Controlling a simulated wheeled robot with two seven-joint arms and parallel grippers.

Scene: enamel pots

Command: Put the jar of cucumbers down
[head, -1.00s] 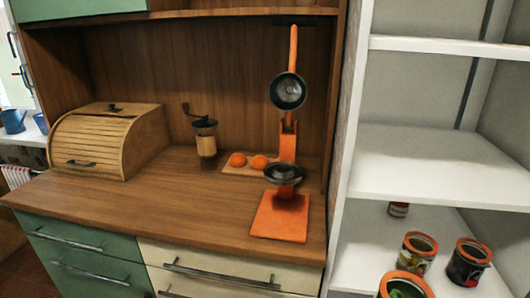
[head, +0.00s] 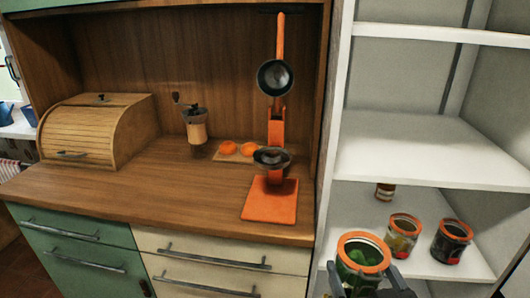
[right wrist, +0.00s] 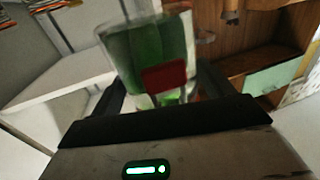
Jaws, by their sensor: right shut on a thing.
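The jar of cucumbers (head: 362,258) is glass with an orange rim and green contents. It is at the bottom of the head view, in front of the white shelf. My right gripper (head: 372,291) is shut on it, with only part of the gripper showing below the jar. In the right wrist view the jar (right wrist: 150,55) is tilted in the picture, blurred, with a red label, between the fingers of the right gripper (right wrist: 155,100). My left gripper is not in view.
On the lower white shelf (head: 352,205) stand two orange-rimmed jars (head: 402,238) (head: 451,243) and a small brown jar (head: 385,191). The shelf above (head: 430,150) is empty.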

